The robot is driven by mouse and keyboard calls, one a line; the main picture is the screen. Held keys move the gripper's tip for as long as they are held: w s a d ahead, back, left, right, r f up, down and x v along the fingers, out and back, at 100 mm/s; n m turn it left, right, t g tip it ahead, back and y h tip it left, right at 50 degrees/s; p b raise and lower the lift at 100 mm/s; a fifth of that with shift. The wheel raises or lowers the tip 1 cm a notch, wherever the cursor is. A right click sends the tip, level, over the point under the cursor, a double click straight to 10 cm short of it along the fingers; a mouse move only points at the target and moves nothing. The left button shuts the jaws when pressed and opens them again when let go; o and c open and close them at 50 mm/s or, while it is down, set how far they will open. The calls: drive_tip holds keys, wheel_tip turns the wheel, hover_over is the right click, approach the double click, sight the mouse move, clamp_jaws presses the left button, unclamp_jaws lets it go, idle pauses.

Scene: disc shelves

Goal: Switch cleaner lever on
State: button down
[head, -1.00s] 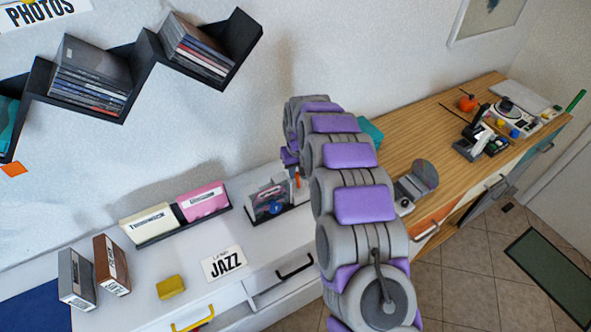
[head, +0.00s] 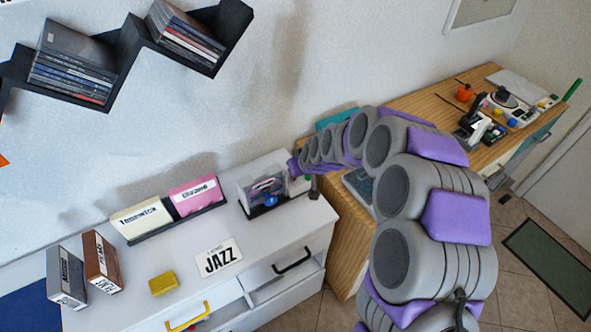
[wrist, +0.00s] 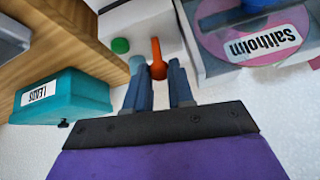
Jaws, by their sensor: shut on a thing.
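The cleaner (head: 262,190) is a clear-walled box with a disc inside, at the right end of the white cabinet. It shows upside down in the wrist view, with a pink disc labelled "Saltholm" (wrist: 262,42) behind its clear wall. Its orange lever (wrist: 157,59) stands up from a white base beside the box, between my fingertips. My gripper (wrist: 159,78) is shut on the lever; the fingers hide its lower part. In the head view my gripper (head: 294,166) is small at the box's right side, and the lever cannot be made out.
A green knob (wrist: 120,46) sits near the lever. A teal box labelled "LEADS" (wrist: 62,97) is close by on the wooden desk (head: 400,98). Disc holders, a yellow block (head: 163,284) and a JAZZ card (head: 218,258) lie on the white cabinet (head: 150,315).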

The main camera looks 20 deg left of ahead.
drive_tip(key=shift+s+d+f+t+y+b, duration=0.25)
drive_tip(key=shift+s+t+y+b, duration=0.15)
drive_tip(key=shift+b, duration=0.3)
drive_tip(key=shift+s+d+f+t+y+b, duration=0.15)
drive_tip(key=shift+d+t+y+b, duration=0.15)
drive_tip(key=shift+y+b, duration=0.3)
drive_tip(key=c, duration=1.3)
unclamp_jaws()
drive_tip(key=shift+o, duration=0.2)
drive_tip(key=shift+r, duration=0.15)
drive_tip(key=p+v, duration=0.3)
drive_tip(key=v, duration=1.4)
drive_tip(key=shift+s, duration=0.15)
